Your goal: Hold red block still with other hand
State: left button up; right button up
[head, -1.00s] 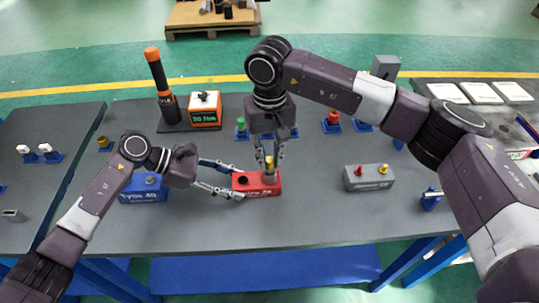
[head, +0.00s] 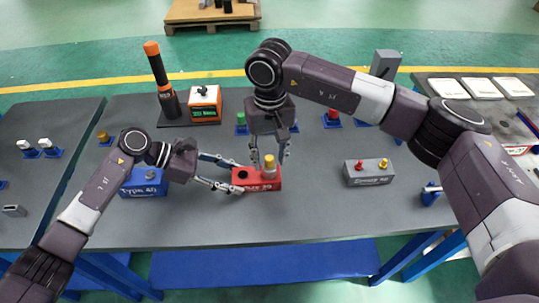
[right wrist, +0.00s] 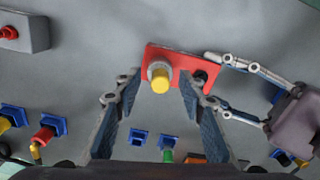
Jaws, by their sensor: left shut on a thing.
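The red block (head: 242,184) lies on the grey table, with a dark hole at its left and a grey fitting with a yellow top (head: 269,163) upright at its right. The block also shows in the right wrist view (right wrist: 187,57). My left gripper (head: 236,178) is shut on the block's left end, one finger on each long side. My right gripper (head: 269,156) is above the block, its fingers spread on either side of the yellow top. In the right wrist view the fingers (right wrist: 160,97) are clearly apart from the yellow top (right wrist: 160,81).
A blue block (head: 146,184) lies left, behind my left wrist. A grey block (head: 368,173) with red and yellow knobs lies right. An orange-handled tool (head: 160,78) and an orange box (head: 205,105) stand at the back. The table front is clear.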

jog(key=shift+r, duration=0.1)
dwell(0.3)
jog(key=shift+r, duration=2.45)
pick_arm(q)
jog(key=o, duration=1.5)
jog(key=shift+c, duration=0.2)
pick_arm(e)
notch_tip(320, 180, up, 12)
